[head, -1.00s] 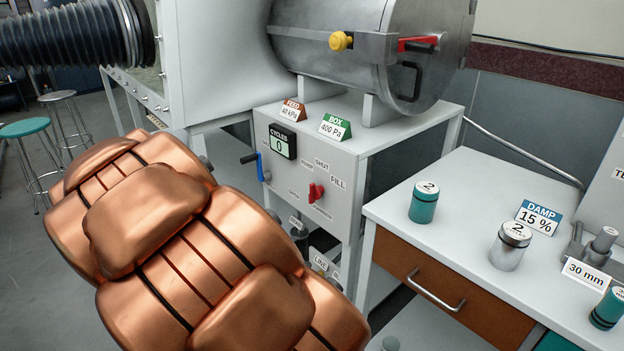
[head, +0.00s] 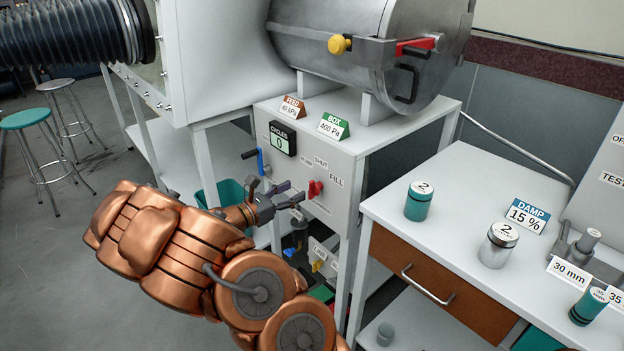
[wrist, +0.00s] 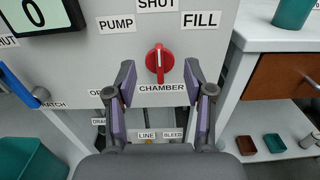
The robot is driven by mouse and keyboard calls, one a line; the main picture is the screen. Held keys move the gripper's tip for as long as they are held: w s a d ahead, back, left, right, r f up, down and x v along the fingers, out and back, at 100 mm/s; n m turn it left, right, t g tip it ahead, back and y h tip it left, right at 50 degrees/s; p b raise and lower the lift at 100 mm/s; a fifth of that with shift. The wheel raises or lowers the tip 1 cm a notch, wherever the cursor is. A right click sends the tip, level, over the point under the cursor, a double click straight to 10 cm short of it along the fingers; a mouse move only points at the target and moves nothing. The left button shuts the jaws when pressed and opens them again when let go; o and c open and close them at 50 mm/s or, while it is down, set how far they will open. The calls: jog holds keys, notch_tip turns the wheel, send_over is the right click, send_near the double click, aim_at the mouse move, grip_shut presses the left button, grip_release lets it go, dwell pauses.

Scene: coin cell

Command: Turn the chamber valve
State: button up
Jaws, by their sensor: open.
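The chamber valve is a red knob (head: 315,189) on the white front panel (head: 334,204) under the steel chamber. In the wrist view the red knob (wrist: 160,62) stands upright, its handle toward SHUT, with PUMP to the left, FILL to the right and CHAMBER below. My gripper (head: 292,193) is close in front of the panel, just left of the knob in the head view. In the wrist view my gripper (wrist: 160,84) is open and empty, its two fingers on either side of and slightly below the knob. I see no contact with the knob.
A blue-handled valve (head: 260,162) and a CYCLES display reading 0 (head: 283,138) are left of the knob. Lower valves marked LINE and BLEED (wrist: 158,135) sit below. A white bench (head: 450,215) with canisters stands at right. Floor at left is open around the stools (head: 40,150).

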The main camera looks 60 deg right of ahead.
aim_at(309, 184)
jog(key=shift+x, duration=3.95)
jog(key=shift+w+f, duration=0.1)
grip_shut()
jog(key=shift+f, duration=0.1)
